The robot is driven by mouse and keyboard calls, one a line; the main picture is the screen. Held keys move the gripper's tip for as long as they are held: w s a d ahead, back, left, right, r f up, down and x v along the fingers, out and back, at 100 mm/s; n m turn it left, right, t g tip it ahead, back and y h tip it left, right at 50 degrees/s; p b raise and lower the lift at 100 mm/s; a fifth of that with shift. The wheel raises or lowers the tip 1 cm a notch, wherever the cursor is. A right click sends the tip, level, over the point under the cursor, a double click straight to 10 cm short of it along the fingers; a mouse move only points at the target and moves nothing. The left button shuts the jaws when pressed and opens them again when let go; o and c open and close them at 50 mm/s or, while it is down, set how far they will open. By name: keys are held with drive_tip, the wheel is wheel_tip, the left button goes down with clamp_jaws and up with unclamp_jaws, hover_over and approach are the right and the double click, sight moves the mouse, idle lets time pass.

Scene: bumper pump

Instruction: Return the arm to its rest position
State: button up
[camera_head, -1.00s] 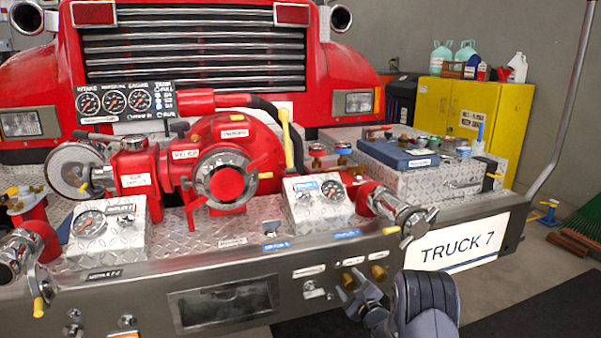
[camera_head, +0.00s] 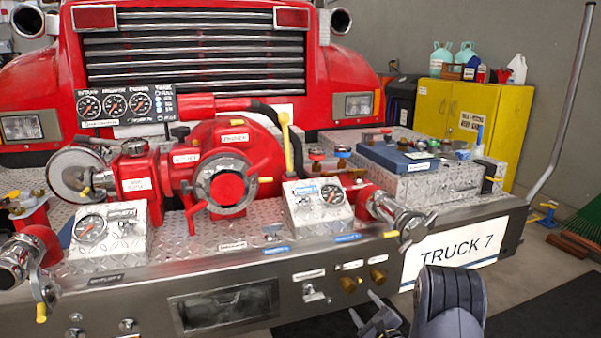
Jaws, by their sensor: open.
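My gripper (camera_head: 366,308) is at the bottom of the view, just right of centre. Its two fingers are apart and nothing shows between them. It is in front of the truck's steel bumper (camera_head: 130,297), below the brass fittings (camera_head: 362,280), and looks clear of them. My dark grey arm link is to the right of the gripper, below the TRUCK 7 sign (camera_head: 457,250). The lower part of my arm is cut off by the picture's bottom edge.
A red pump (camera_head: 228,172) with gauges and valves sits on the bumper deck. A chrome outlet (camera_head: 402,217) juts out above my gripper. A diamond-plate box (camera_head: 435,185) and a yellow cabinet (camera_head: 466,115) stand at right.

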sight(351, 290)
drive_tip(key=b+x, duration=0.1)
drive_tip(key=x, duration=0.8)
drive_tip(key=shift+w+a+f, duration=0.15)
drive_tip(key=shift+w+a, duration=0.05)
drive_tip(key=shift+a, duration=0.05)
drive_tip(key=shift+s+d+n+b, duration=0.1)
drive_tip(key=shift+n+b, duration=0.2)
drive_tip(key=shift+n, duration=0.5)
drive_tip(key=n, duration=0.3)
drive_tip(key=shift+b, duration=0.4)
drive_tip(key=n+b, duration=0.1)
drive_tip(key=n, duration=0.4)
drive_tip(key=shift+n+b, duration=0.4)
drive_tip(key=n+b, duration=0.2)
drive_tip(key=n, duration=0.4)
drive_tip(key=shift+b, duration=0.35)
drive_tip(key=n+b, duration=0.1)
drive_tip(key=n, duration=0.2)
drive_tip(key=shift+n+b, duration=0.6)
drive_tip(key=shift+n, duration=0.4)
